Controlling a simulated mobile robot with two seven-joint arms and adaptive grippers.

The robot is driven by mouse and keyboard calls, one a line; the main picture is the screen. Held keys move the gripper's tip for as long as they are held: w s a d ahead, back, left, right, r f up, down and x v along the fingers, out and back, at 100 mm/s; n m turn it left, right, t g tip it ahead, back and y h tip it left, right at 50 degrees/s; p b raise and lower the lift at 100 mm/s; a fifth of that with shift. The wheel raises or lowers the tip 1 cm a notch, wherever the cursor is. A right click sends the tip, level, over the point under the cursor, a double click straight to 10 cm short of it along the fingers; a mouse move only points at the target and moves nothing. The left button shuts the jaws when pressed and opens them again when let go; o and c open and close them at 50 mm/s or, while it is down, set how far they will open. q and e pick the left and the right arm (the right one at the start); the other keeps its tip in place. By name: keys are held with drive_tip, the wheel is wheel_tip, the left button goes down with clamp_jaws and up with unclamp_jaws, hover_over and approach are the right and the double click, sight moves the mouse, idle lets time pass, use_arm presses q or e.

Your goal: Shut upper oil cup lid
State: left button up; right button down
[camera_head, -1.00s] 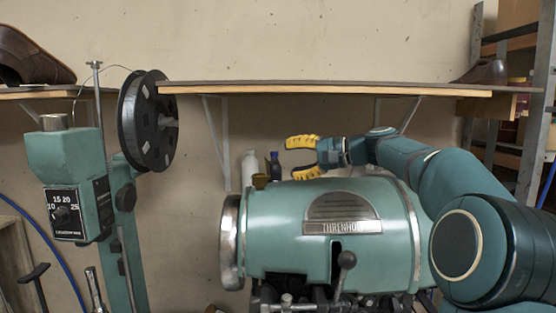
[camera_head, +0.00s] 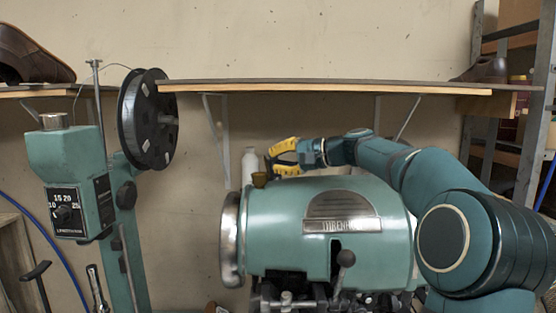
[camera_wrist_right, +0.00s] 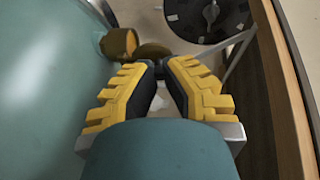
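The upper oil cup (camera_head: 259,180) is a small brass cup on top of the teal machine body, near its left end. It also shows in the right wrist view (camera_wrist_right: 117,43), with a round brownish lid (camera_wrist_right: 154,50) beside its rim, not over it. My right gripper (camera_head: 270,155) has yellow-padded fingers and is just above and to the right of the cup in the head view. In the wrist view, its fingertips (camera_wrist_right: 160,63) stand a narrow gap apart near the lid, with nothing held. Whether they touch the lid is unclear. My left gripper is out of view.
The rounded machine body (camera_head: 270,225) lies under my right arm. A shelf (camera_head: 330,86) runs along the wall above. A black spool (camera_head: 150,118) and a teal post with a dial box (camera_head: 70,180) stand at left. A pale bottle (camera_head: 249,165) is behind the cup.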

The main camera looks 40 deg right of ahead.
idle(0.3)
drive_tip(key=c, duration=1.5)
unclamp_jaws()
drive_tip(key=shift+w+f, duration=0.1)
drive_tip(key=shift+w, duration=0.05)
drive_tip(key=o, duration=0.6)
drive_tip(key=v, duration=1.2)
